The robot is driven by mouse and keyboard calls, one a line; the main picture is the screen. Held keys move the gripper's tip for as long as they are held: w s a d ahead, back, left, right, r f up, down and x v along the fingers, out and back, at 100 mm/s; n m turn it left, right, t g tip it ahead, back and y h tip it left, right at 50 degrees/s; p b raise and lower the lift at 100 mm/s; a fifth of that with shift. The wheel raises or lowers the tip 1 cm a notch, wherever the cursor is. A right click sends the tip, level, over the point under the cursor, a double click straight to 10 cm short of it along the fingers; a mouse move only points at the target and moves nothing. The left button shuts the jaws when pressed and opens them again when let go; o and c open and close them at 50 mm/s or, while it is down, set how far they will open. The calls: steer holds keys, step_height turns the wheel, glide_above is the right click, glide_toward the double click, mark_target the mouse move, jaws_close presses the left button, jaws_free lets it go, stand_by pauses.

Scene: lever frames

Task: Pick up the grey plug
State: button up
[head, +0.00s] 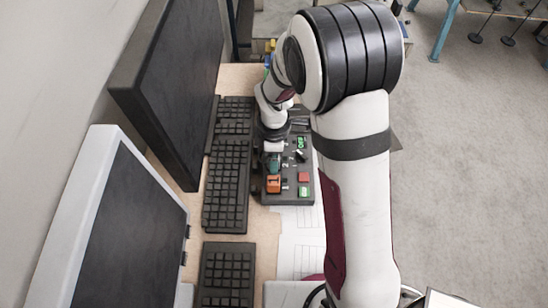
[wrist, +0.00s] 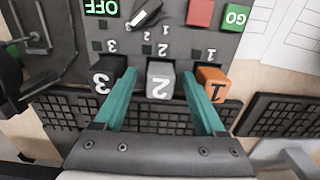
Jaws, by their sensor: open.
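The grey plug (wrist: 160,82), a block marked 2, sits at the edge of the dark panel (wrist: 178,42) in the wrist view. An orange block (wrist: 211,84) marked 1 is to its right and a black block (wrist: 107,76) marked 3 to its left. My gripper (wrist: 161,76) is open, with teal fingertips on either side of the grey plug and a visible gap on each side. Whether the fingertips are level with the plug in height I cannot tell. In the head view, my gripper (head: 273,161) is over the panel; I cannot make out the grey plug there.
The panel carries a red button (head: 303,177), a green GO button (head: 304,191) and a black-and-white switch (wrist: 144,14). Keyboards (head: 227,184) lie left of the panel, with monitors (head: 172,80) beyond. Paper sheets (head: 298,238) lie in front of it.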

jaws_close()
stand_by(0.4)
steer(key=r, duration=0.4)
steer(key=shift+d+r, duration=0.25)
steer(key=shift+r, duration=0.05)
steer(key=s+d+r, duration=0.2)
steer(key=d+r, duration=0.7)
steer(key=d, duration=0.1)
steer(key=shift+s+d+r, duration=0.25)
steer(key=shift+s+d, duration=0.15)
